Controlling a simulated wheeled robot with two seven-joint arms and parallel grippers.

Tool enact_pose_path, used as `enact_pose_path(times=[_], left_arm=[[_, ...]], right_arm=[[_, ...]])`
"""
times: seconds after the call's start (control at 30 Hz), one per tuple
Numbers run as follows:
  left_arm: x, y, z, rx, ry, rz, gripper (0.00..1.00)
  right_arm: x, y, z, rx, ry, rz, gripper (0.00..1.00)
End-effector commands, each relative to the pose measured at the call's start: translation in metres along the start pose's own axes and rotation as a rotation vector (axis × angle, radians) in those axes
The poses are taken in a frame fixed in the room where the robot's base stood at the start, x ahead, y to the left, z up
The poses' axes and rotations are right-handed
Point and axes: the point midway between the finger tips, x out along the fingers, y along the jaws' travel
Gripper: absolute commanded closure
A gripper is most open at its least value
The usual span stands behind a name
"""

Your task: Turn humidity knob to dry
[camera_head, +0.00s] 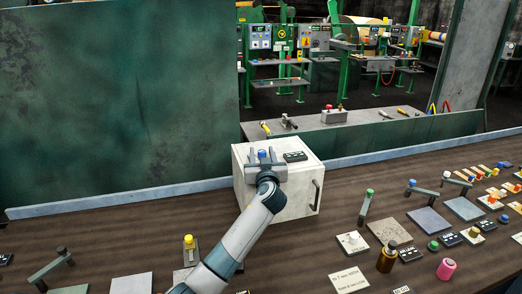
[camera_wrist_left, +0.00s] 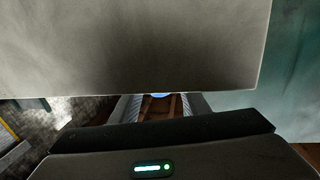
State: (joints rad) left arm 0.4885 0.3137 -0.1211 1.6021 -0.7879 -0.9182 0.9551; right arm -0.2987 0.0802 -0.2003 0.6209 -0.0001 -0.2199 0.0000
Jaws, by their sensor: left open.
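A white box (camera_head: 302,190) with a door handle on its right side stands at the middle of the console. A blue knob (camera_head: 261,154) shows at its top left, beside a small dark display (camera_head: 295,156). No humidity or dry marking is readable. My left gripper (camera_head: 264,160) is open at the box top, with the blue knob showing between its fingers; I cannot tell whether they touch it. In the left wrist view a blue sliver (camera_wrist_left: 160,95) shows between the fingers, mostly hidden by a large grey surface (camera_wrist_left: 140,45). My right gripper is not in view.
The brown console (camera_head: 120,220) carries several other knobs, levers and plates, mostly at right. A yellow knob (camera_head: 189,240) stands close left of my left arm. A green wall panel (camera_head: 120,100) rises behind at left. A grey bench (camera_head: 370,128) lies behind the box.

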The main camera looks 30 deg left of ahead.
Motion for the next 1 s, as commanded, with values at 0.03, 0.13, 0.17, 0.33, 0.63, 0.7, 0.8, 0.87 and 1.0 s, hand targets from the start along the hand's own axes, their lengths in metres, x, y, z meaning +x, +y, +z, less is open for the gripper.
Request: enact_pose_path(times=[0.03,0.13,0.17,0.33,0.63,0.7,0.8,0.87,1.0], left_arm=[[-0.0003,0.0001,0.0001,0.0,0.0,0.0,0.58],[-0.0003,0.0001,0.0002,0.0,0.0,0.0,0.58],[-0.0003,0.0001,0.0002,0.0,0.0,0.0,0.58],[-0.0002,0.0001,0.0002,0.0,0.0,0.0,0.7],[-0.0001,-0.0001,0.0001,0.0,0.0,0.002,1.0],[-0.0001,-0.0003,0.0,0.0,0.0,0.007,1.0],[-0.0001,-0.0002,-0.0002,0.001,0.0,0.023,1.0],[-0.0001,-0.0006,-0.0003,0.002,0.0,0.037,1.0],[-0.0002,-0.0013,-0.0008,0.001,0.0,0.092,1.0]], right_arm=[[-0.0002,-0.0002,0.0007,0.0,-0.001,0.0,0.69],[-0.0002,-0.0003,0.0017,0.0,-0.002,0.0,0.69],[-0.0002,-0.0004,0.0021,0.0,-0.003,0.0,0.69],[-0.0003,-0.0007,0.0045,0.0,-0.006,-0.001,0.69],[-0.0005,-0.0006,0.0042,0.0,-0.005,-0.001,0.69],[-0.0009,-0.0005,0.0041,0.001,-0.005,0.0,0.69],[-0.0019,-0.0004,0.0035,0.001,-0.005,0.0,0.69],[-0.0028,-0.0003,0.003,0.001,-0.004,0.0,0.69],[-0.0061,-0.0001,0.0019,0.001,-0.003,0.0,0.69]])
